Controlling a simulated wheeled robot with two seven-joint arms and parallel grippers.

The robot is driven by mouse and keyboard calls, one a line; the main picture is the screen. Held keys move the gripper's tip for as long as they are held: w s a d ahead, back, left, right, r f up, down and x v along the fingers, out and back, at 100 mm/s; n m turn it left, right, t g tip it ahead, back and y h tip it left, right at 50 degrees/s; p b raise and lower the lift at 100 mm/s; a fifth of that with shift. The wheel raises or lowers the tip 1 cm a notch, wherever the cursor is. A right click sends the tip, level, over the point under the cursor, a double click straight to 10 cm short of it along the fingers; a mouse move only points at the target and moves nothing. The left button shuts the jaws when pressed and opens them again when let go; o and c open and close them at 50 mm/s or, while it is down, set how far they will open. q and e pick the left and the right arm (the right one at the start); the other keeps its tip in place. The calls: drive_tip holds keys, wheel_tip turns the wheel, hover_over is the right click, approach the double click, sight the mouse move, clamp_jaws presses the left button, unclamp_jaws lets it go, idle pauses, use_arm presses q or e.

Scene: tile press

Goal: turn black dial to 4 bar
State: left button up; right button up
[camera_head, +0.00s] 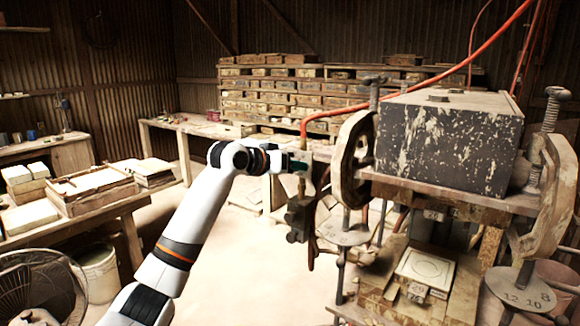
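My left arm comes in from the lower left, and my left gripper (297,163) is at the left side of the tile press (448,142), by the brass-coloured fitting where the red hose (420,75) ends. The fingers are small and dark here, and I cannot tell whether they are open or shut, or whether they touch anything. A dark valve-like body (298,218) hangs just below the gripper. I cannot make out the black dial or its 4 bar mark clearly; the gripper may cover it. My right gripper is not in view.
Grey numbered discs (522,291) sit low on the press. A patterned tile (424,268) lies on its lower bed. Stacked wooden boxes (285,95) stand on the back bench. A table with trays (92,188) and a fan (38,287) are at left. The middle floor is clear.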

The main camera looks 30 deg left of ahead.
use_arm(q)
drive_tip(key=shift+o, duration=0.2)
drive_tip(key=shift+r, duration=0.1)
drive_tip(key=b+v, duration=0.4)
drive_tip(key=v, duration=0.8)
